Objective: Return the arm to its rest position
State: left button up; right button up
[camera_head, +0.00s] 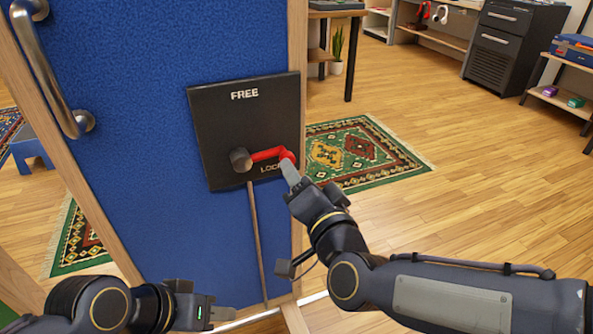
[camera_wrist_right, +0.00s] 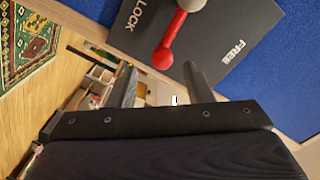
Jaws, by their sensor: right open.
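A black panel (camera_head: 215,120) marked FREE at the top and LOCK lower right is on a blue door (camera_head: 150,60). A red lever (camera_head: 266,154) on a dark grey knob (camera_head: 240,160) points right, just above the LOCK label. My right gripper (camera_head: 291,174) is at the lever's red end. In the right wrist view the lever's ball end (camera_wrist_right: 162,57) shows just beyond the open, empty fingers of my right gripper (camera_wrist_right: 162,76); I cannot tell if they touch. My left gripper (camera_head: 222,314) is low at the bottom left, apart from the door's panel; its opening is unclear.
A metal door handle (camera_head: 48,70) is at upper left. A thin rod (camera_head: 257,240) runs down the door below the knob. The wooden floor (camera_head: 470,180) to the right is clear, with a green patterned rug (camera_head: 390,165) behind the door and a dark cabinet (camera_head: 495,60) further back.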

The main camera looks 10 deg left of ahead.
jog(key=s+d+f+n+g+h, duration=0.1)
jog(key=s+d+f+g, duration=0.15)
jog(key=d, duration=0.75)
jog(key=s+d+f+n+g+h, duration=0.1)
jog(key=s+d+f+g+h, duration=0.15)
jog(key=d, duration=0.65)
jog(key=s+d+f+g+h, duration=0.1)
jog(key=s+d+f+g, duration=0.1)
jog(key=s+d+f, duration=0.4)
jog(key=s+d+f+g+h, duration=0.2)
jog(key=s+d+f, duration=0.3)
jog(key=s, duration=0.4)
notch_tip(320, 180, up, 37)
jog(key=p, duration=3.6)
jog(key=shift+w+d, duration=0.25)
jog(key=shift+w, duration=0.15)
jog(key=shift+c, duration=0.5)
